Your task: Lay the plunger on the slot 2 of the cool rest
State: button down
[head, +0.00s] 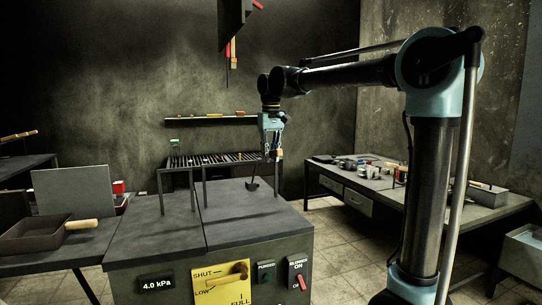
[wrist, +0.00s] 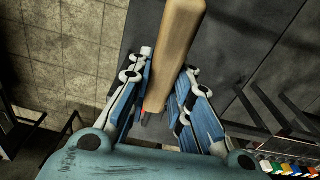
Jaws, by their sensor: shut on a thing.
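My gripper (head: 273,150) hangs above the right part of the grey bench top (head: 240,221). It is shut on the plunger's pale wooden handle, which shows between the fingers in the wrist view (wrist: 175,45). In the head view the plunger (head: 252,186) has a thin dark shaft running down to a small dark foot near the bench top. I cannot tell whether the foot touches it. A dark slatted rack (head: 215,159), which looks like the cool rest, stands behind the bench. Slot numbers are not readable.
The bench front carries a yellow lever panel (head: 222,284) and buttons. A side table (head: 430,206) with small parts stands at the right. Dark tools (head: 233,30) hang overhead. Coloured tags (wrist: 290,168) show in the wrist view.

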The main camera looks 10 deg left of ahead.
jog(key=c, duration=1.4)
grip_release()
jog(key=shift+f, duration=0.1)
jog(key=shift+o, duration=0.2)
notch_tip(320, 180, up, 11)
jog(key=shift+s+d+r, duration=0.1)
jog(key=shift+s+d, duration=0.05)
jog(key=s+d+f+m, duration=0.1)
jog(key=s+d+f, duration=0.2)
jog(key=d+f, duration=0.35)
jog(key=s+d+f+m+t, duration=0.15)
jog(key=d+f, duration=0.25)
jog(key=d, duration=0.6)
jog(key=s+d+f+m+g, duration=0.1)
jog(key=s+d+f, duration=0.3)
jog(key=d, duration=0.5)
jog(key=s+d+f+m, duration=0.1)
jog(key=s+d+f, duration=0.3)
jog(key=f, duration=0.5)
jog(key=s+d+f+m+t, duration=0.1)
jog(key=s+d+f, duration=0.3)
jog(key=f, duration=0.5)
jog(key=s+d+f+m, duration=0.1)
jog(key=s+d+f, duration=0.3)
jog(key=s+f, duration=0.3)
jog(key=shift+s+d+f, duration=0.2)
jog(key=shift+d+f, duration=0.2)
jog(key=shift+f, duration=0.55)
